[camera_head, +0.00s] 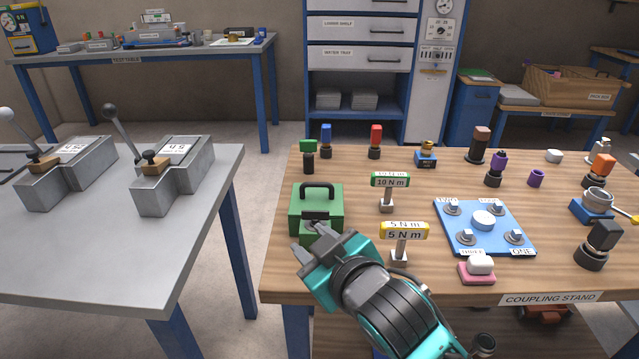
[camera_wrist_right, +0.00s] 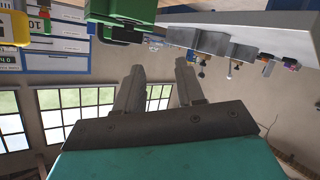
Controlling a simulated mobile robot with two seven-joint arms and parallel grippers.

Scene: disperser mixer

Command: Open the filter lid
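A green box (camera_head: 307,207) with a dark arched handle (camera_head: 317,187) on its top stands at the left side of the wooden table. It looks like the filter, and its top is shut. My right gripper (camera_head: 314,240) is at the front of the box, its fingers pointing towards the lower front part, which it partly hides. I cannot tell whether it touches. In the right wrist view the fingers (camera_wrist_right: 158,72) are apart with nothing between them. A green part, likely the box (camera_wrist_right: 122,12), shows at the top edge there. My left gripper is not in view.
Two torque signs, 10 N m (camera_head: 390,181) and 5 N m (camera_head: 404,231), stand right of the box. A blue plate (camera_head: 460,240) with several bolts lies further right. Small coloured parts line the back. A grey table (camera_head: 110,240) stands left across a gap.

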